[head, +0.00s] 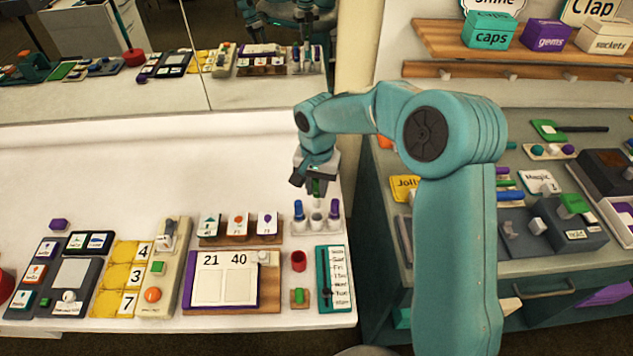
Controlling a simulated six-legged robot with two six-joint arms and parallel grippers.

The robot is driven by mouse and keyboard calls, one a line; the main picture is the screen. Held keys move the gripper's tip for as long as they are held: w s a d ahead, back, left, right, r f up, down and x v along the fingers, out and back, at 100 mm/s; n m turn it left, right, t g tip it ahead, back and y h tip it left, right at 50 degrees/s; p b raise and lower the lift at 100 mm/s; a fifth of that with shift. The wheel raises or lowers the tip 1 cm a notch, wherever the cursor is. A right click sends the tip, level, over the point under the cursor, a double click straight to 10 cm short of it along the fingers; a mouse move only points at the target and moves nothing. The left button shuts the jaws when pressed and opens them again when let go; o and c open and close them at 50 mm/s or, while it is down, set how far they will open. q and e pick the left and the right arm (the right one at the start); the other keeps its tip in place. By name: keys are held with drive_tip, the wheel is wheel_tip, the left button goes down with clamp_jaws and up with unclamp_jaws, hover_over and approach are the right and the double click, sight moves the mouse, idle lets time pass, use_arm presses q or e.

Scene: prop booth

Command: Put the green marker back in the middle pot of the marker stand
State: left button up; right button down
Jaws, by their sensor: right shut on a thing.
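The marker stand (318,229) is on the white counter and has a row of pots. A blue marker (298,209) stands upright in its left pot and a purple marker (334,209) in its right pot. The middle pot (316,220) looks empty. My right gripper (316,183) is shut on the green marker (317,188) and holds it upright above the middle pot, apart from it. The jaws hide the marker's upper part. My left gripper is not in view.
A card rack (240,240) is left of the stand. A red cup (299,261) and a teal list board (333,280) are in front. A mirror (265,90) behind reflects the counter and my arm. The counter behind the stand is clear.

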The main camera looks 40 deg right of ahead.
sight(317, 204)
drive_tip(key=shift+f+b, duration=2.55)
drive_tip(key=shift+f, duration=1.05)
drive_tip(key=shift+w, duration=0.1)
drive_tip(key=c, duration=0.9)
unclamp_jaws()
wheel_tip(317, 204, up, 16)
drive_tip(key=shift+r, duration=0.2)
